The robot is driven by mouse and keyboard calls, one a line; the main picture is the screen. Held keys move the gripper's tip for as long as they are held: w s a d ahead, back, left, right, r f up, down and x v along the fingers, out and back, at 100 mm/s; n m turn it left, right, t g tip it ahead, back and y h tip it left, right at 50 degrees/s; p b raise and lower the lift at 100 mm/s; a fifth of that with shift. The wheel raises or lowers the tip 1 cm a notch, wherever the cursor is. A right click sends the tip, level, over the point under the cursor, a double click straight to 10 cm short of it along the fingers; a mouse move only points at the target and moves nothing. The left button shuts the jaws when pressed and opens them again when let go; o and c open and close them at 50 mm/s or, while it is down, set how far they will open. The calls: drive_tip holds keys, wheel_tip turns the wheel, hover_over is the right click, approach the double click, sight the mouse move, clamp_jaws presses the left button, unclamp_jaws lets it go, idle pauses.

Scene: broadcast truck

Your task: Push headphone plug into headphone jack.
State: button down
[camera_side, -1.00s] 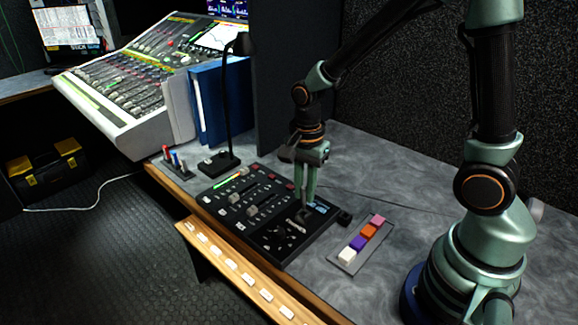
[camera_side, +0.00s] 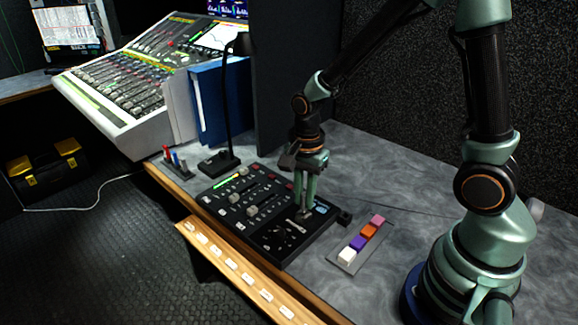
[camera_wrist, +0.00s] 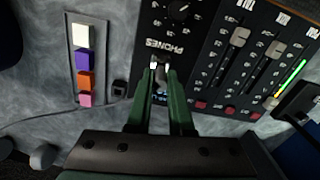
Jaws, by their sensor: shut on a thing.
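The black mixer panel (camera_side: 262,232) lies on the grey desk, and its PHONES label (camera_wrist: 165,48) shows upside down in the wrist view. My gripper (camera_side: 303,208) points down at the panel's right part. In the wrist view its green fingers (camera_wrist: 159,82) are shut on a small silvery piece, the headphone plug (camera_wrist: 158,64), close to the PHONES label. The plug is small and partly covered by the fingers. I cannot make out the jack opening, nor whether the plug's tip is inside it.
A small black block (camera_side: 344,217) stands at the panel's right edge, with a thin cable near it. A tray of coloured blocks (camera_side: 346,262) lies to the right. A black lamp (camera_side: 227,120) stands behind the panel. The desk at right is mostly clear.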

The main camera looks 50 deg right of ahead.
drive_tip(key=shift+f, duration=0.75)
drive_tip(key=c, duration=0.7)
unclamp_jaws()
drive_tip(key=shift+c, duration=0.2)
wheel_tip(320, 180, up, 12)
drive_tip(key=shift+r, duration=0.1)
drive_tip(key=s+d+r+n+t, duration=0.1)
drive_tip(key=s+r+n+t, duration=0.4)
drive_tip(key=n, duration=1.1)
wheel_tip(320, 180, up, 2)
drive_tip(key=shift+s+d+r+t, duration=0.1)
drive_tip(key=shift+s+d+t, duration=0.1)
drive_tip(key=shift+t, duration=0.1)
